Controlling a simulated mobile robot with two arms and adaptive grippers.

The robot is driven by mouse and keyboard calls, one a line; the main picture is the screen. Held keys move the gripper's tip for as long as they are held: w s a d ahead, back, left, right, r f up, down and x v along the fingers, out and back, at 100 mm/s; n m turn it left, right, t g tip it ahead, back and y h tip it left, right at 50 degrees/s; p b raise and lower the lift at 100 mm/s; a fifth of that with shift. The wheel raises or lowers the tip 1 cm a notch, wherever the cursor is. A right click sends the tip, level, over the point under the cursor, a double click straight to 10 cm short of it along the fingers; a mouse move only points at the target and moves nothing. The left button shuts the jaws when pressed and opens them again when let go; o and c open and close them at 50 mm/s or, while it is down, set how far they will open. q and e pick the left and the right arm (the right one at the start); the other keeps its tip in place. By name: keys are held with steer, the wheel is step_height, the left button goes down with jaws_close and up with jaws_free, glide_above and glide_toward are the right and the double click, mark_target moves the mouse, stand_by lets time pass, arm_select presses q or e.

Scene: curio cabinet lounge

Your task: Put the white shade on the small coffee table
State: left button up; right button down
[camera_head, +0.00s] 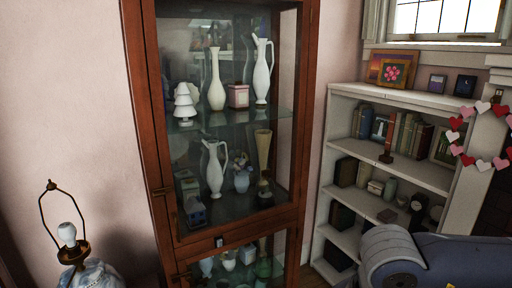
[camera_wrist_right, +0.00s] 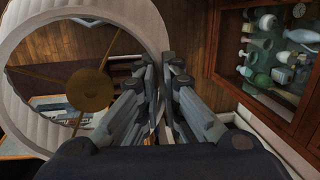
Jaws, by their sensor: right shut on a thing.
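The white shade (camera_wrist_right: 16,45) is a ribbed ring with a brass spider and round hub (camera_wrist_right: 90,90) inside it, filling the left of the right wrist view. My right gripper (camera_wrist_right: 160,75) is shut on the shade's wall at its right side and hides part of it. The shade is held above the wooden floor. In the head view neither the shade nor either gripper shows. I cannot clearly make out the small coffee table in either view.
A glass-front curio cabinet (camera_head: 137,70) holds vases and figurines. A bare lamp (camera_head: 68,235) stands at the lower left. A white bookshelf (camera_head: 405,98) and a blue-grey sofa (camera_head: 450,258) are at right. The cabinet is also close at right in the wrist view (camera_wrist_right: 222,75).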

steer(key=d+f+n+g, duration=0.2)
steer(key=d+f+n, duration=0.2)
steer(key=n, duration=0.7)
steer(key=shift+d+f+n, duration=0.15)
steer(key=shift+d+n, duration=0.15)
steer(key=shift+d, duration=0.85)
steer(key=shift+s, duration=0.1)
